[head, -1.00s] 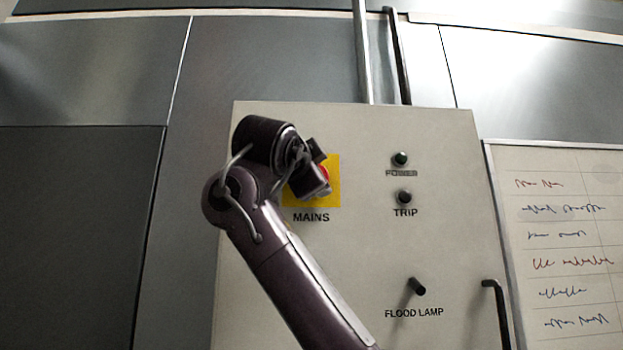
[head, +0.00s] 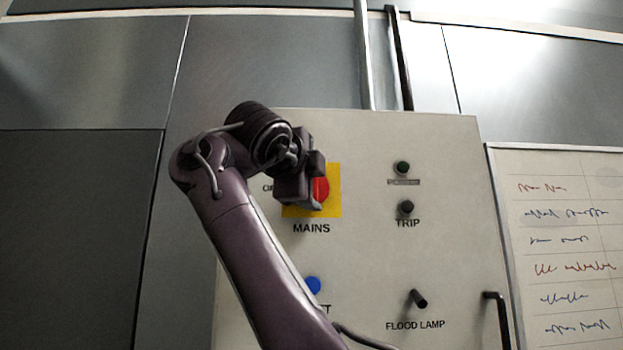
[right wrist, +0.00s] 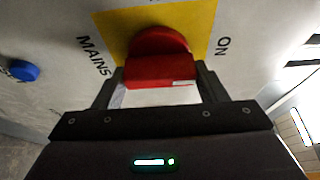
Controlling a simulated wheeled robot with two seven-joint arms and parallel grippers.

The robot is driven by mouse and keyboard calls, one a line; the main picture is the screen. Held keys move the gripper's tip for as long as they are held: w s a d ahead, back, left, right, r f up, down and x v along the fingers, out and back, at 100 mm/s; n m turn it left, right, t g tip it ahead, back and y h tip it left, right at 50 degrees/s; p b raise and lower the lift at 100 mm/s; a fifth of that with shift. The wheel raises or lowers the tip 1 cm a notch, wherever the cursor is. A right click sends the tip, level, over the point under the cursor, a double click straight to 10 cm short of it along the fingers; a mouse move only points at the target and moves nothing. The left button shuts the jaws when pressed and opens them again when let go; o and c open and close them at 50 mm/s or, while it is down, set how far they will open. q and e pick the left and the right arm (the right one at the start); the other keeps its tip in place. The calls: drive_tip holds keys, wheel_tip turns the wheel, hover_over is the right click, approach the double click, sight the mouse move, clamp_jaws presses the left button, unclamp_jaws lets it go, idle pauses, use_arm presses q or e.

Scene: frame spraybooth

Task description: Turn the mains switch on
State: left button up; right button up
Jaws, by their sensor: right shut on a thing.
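The mains switch (head: 321,190) is a red rotary knob on a yellow plate (head: 330,210), above the word MAINS on the grey panel. My right gripper (head: 316,186) is at the switch and hides its left part. In the right wrist view the red handle of the switch (right wrist: 160,70) sits between the two fingers of my right gripper (right wrist: 160,88), which is shut on it. The ON mark (right wrist: 222,46) shows beside the yellow plate there. Another mark left of the plate in the head view is partly hidden. My left gripper is not in view.
The panel (head: 450,250) also carries a POWER lamp (head: 402,168), a TRIP knob (head: 406,207), a FLOOD LAMP switch (head: 418,298) and a blue button (head: 313,285) below MAINS. A black handle (head: 497,310) stands out at lower right. A whiteboard (head: 560,260) hangs on the right.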

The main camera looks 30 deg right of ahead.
drive_tip(key=shift+f, duration=0.15)
drive_tip(key=o, duration=1)
drive_tip(key=b+v, duration=0.1)
drive_tip(key=v, duration=0.6)
drive_tip(key=shift+s+a+b, duration=0.2)
drive_tip(key=shift+a+b, duration=0.05)
drive_tip(key=shift+b, duration=0.15)
